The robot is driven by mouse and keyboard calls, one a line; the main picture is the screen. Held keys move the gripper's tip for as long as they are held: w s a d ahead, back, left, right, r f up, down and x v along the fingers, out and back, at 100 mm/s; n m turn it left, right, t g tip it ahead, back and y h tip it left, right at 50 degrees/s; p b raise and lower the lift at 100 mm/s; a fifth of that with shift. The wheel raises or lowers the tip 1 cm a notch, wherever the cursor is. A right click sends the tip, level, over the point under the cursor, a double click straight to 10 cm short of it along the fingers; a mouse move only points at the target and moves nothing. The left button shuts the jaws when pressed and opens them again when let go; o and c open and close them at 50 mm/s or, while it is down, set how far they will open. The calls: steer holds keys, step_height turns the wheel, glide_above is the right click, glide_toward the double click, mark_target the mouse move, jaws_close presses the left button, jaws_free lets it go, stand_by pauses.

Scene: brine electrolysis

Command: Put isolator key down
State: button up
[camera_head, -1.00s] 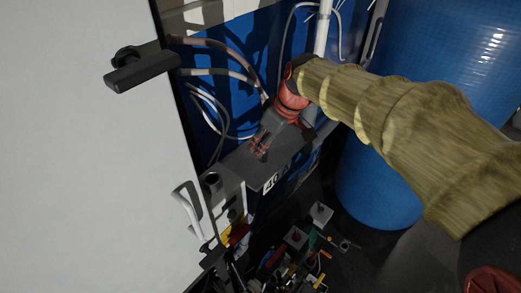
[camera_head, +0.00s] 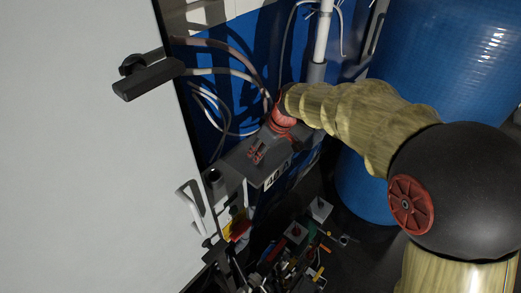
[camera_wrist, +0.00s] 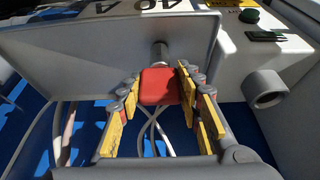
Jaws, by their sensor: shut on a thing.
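The isolator key has a red block-shaped handle (camera_wrist: 160,86), seen in the middle of the wrist view. My gripper (camera_wrist: 160,92) is shut on it, with yellow-padded fingers on either side. A short grey shaft (camera_wrist: 160,53) shows just beyond the handle, against the grey box (camera_wrist: 100,50). I cannot tell whether the shaft touches the box or sits in it. In the head view my gripper (camera_head: 257,152) is over the top of the grey box (camera_head: 238,168), which carries a 40 A label (camera_head: 277,178). The key is too small to make out there.
A white door (camera_head: 80,160) with a dark handle (camera_head: 147,80) stands at the left. Cables (camera_head: 225,73) hang on the blue panel behind my gripper. A blue drum (camera_head: 440,70) is at the right. Small tools and boxes (camera_head: 295,232) lie below.

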steer(key=shift+f, duration=0.15)
steer(key=o, duration=1.2)
steer(key=shift+o, duration=0.3)
